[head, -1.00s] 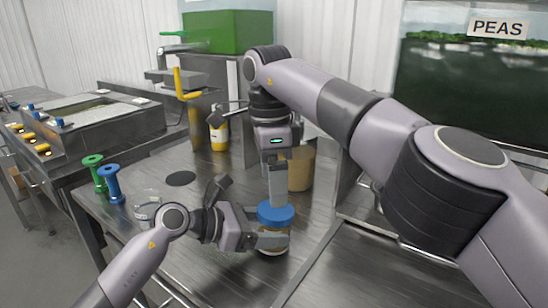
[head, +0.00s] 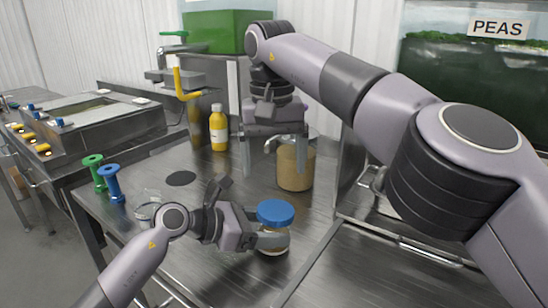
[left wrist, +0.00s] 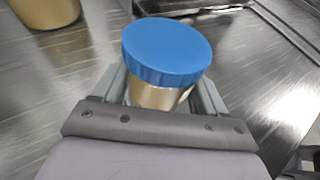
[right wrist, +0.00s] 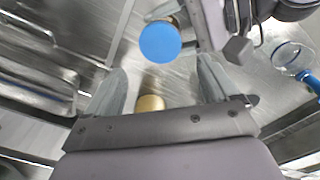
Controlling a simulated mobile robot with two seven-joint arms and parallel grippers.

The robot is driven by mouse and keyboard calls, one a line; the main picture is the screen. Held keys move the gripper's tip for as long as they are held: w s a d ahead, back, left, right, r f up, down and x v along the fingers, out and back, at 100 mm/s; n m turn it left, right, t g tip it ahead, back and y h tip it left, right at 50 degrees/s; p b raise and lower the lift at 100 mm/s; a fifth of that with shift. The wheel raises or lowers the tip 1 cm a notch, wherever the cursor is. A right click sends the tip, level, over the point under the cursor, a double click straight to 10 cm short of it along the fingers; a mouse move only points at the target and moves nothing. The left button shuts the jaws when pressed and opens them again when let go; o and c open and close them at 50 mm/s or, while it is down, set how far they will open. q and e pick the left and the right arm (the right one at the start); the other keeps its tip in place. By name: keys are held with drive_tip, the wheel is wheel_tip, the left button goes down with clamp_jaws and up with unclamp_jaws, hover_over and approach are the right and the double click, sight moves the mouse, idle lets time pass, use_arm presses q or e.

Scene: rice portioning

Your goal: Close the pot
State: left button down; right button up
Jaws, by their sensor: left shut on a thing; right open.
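The pot (head: 272,244) stands on the steel table with the blue lid (head: 276,212) on its top. In the left wrist view the lid (left wrist: 167,50) sits over the pot's mouth and the pot's tan body (left wrist: 158,97) shows below it. My left gripper (head: 272,238) is shut around the pot's body under the lid. My right gripper (head: 272,172) is open and empty, raised behind the pot and apart from the lid. In the right wrist view the lid (right wrist: 160,42) lies beyond the open fingers. I cannot tell how tightly the lid sits.
A tan container (head: 296,168) stands close behind, beside my right gripper. A yellow bottle (head: 218,130) is further back. The table's front right is clear.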

sight(275, 211)
drive_tip(key=shift+r+n, duration=0.1)
drive_tip(key=shift+n, duration=0.4)
drive_tip(key=shift+w+d+f, duration=0.1)
drive_tip(key=shift+w+f, duration=0.05)
drive_tip(key=shift+f, duration=3.85)
clamp_jaws()
drive_tip(key=c, duration=1.1)
unclamp_jaws()
drive_tip(key=shift+c, duration=0.2)
drive_tip(key=shift+r, duration=0.1)
